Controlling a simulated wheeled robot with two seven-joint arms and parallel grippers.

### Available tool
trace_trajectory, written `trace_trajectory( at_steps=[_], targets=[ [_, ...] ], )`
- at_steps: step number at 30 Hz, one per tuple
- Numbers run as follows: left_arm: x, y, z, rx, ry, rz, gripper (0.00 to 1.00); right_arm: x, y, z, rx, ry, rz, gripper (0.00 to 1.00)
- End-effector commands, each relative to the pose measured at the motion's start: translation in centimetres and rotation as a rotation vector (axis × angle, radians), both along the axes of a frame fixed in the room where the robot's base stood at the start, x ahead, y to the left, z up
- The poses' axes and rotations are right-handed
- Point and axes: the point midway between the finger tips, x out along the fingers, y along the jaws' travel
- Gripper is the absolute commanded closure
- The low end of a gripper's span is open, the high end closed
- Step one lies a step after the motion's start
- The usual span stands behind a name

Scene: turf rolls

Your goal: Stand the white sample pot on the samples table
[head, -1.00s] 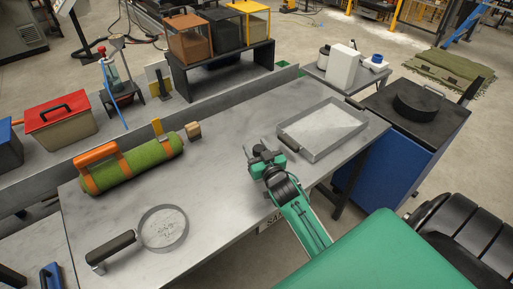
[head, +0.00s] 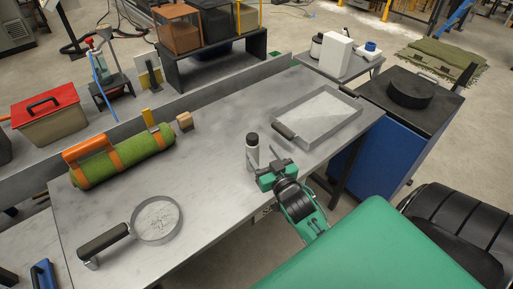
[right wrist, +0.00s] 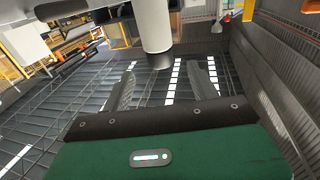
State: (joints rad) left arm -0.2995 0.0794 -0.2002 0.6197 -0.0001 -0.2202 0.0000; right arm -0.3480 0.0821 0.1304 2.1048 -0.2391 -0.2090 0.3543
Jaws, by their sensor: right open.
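The white sample pot (head: 252,156) with a black lid is upright over the right part of the grey bench, towards its front edge; its base is partly hidden by my gripper. My right gripper (head: 266,167) is open, close to the pot on its near side. In the right wrist view the white pot (right wrist: 152,22) appears inverted, past the gap between the two open fingers (right wrist: 165,85). The samples table (head: 368,67) is the small grey table at the back right. My left gripper is not in view.
The samples table holds a white box (head: 331,54), a black-lidded white canister (head: 317,44) and a blue-lidded jar (head: 370,49). A metal tray (head: 318,117) lies behind the pot. A turf roll (head: 128,157) and a sieve (head: 157,220) lie left. A blue cabinet (head: 376,145) stands right.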

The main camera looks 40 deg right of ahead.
Motion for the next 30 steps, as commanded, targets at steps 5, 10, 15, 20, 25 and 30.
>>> trace_trajectory(
  at_steps=[5,10,15,20,25,30],
  targets=[
    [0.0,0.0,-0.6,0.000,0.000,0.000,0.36,-1.9,0.3,-0.2,0.000,0.001,0.000,0.40],
    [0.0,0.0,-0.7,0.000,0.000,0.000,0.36,-2.6,0.4,0.0,-0.001,0.000,0.000,0.40],
    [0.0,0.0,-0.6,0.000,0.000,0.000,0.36,-2.6,0.4,0.0,-0.001,0.000,0.000,0.40],
    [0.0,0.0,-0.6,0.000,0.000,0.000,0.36,-2.6,0.4,0.0,-0.001,0.000,-0.001,0.40],
    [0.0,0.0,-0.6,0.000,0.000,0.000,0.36,-2.6,0.4,0.0,-0.001,0.000,0.000,0.40],
    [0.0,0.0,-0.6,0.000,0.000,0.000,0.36,-2.9,0.7,-0.6,0.003,0.046,-0.004,0.40]
  ],
)
